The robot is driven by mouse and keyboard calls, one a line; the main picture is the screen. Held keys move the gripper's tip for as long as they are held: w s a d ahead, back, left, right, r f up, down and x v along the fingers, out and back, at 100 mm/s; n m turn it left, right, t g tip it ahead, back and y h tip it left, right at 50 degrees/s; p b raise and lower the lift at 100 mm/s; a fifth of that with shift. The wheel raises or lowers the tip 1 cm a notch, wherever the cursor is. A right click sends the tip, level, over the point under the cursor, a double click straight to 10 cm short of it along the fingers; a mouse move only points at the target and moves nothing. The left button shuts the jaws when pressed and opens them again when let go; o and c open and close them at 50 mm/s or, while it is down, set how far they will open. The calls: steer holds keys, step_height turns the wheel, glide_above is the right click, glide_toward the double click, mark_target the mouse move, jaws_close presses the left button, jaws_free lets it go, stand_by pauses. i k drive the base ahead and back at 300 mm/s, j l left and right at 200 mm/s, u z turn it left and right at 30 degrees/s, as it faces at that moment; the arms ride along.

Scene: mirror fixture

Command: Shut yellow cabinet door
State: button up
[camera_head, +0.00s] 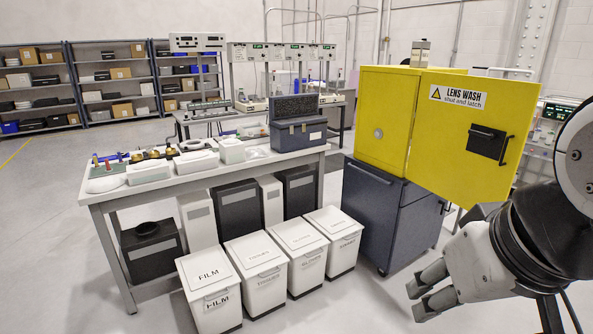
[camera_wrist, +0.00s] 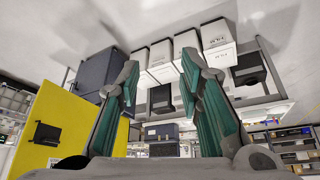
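The yellow cabinet (camera_head: 383,130) sits on a dark blue base cabinet (camera_head: 375,210) at the right of the head view. Its yellow door (camera_head: 450,145) stands open, swung out toward the right. The door carries a "LENS WASH shut and latch" sign (camera_head: 458,97) and a black latch handle (camera_head: 488,145). My gripper (camera_head: 428,293) is below and in front of the door, apart from it, with its fingers spread and empty. In the wrist view my gripper (camera_wrist: 162,75) shows two separated fingers; the yellow door (camera_wrist: 72,118) with its black latch is at left, upside down.
A workbench (camera_head: 135,192) with trays and a dark case (camera_head: 297,135) stands to the left. White labelled bins (camera_head: 212,290) line the floor before it. Shelves (camera_head: 110,85) stand at the back. Floor between the bins and my gripper is clear.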

mark_target(465, 169)
steer(key=i+j+z, duration=0.75)
steer(key=j+z, duration=0.25)
steer(key=j, duration=0.15)
steer(key=i+j+z, duration=0.25)
steer(key=j+z, duration=0.25)
steer(key=j, duration=0.25)
steer(key=i+j, duration=0.25)
steer(key=i, duration=0.4)
